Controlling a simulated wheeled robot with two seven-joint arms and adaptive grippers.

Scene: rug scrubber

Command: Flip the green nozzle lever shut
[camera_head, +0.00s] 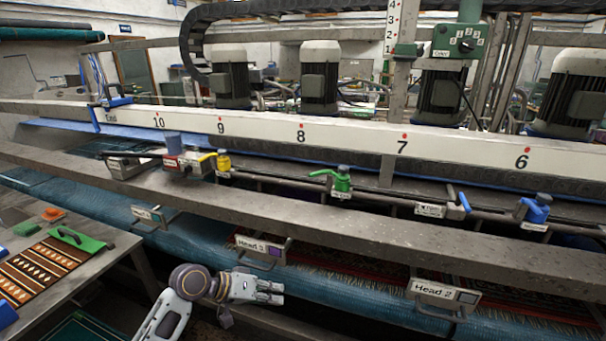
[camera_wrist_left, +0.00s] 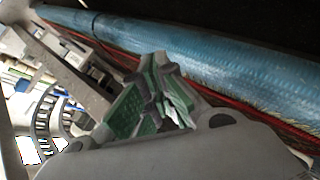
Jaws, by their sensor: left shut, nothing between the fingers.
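The green nozzle (camera_head: 342,181) sits on the grey pipe near the middle of the head view, with a dark cap on top. Its green lever (camera_head: 323,173) sticks out to the left from the top. My left gripper (camera_head: 277,292) is low in the head view, below and left of the green nozzle and well apart from it. Its fingers are shut and empty. In the left wrist view the fingers (camera_wrist_left: 160,92) show green pads in front of a blue roller. The green nozzle does not show in the wrist view. My right gripper is not in view.
A yellow valve (camera_head: 223,161) and a blue valve (camera_head: 538,209) are on the same pipe. A long grey beam (camera_head: 400,232) runs between my left gripper and the pipe. The Head 3 sign (camera_head: 258,246) and Head 2 sign (camera_head: 443,293) hang below. A table stands at left.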

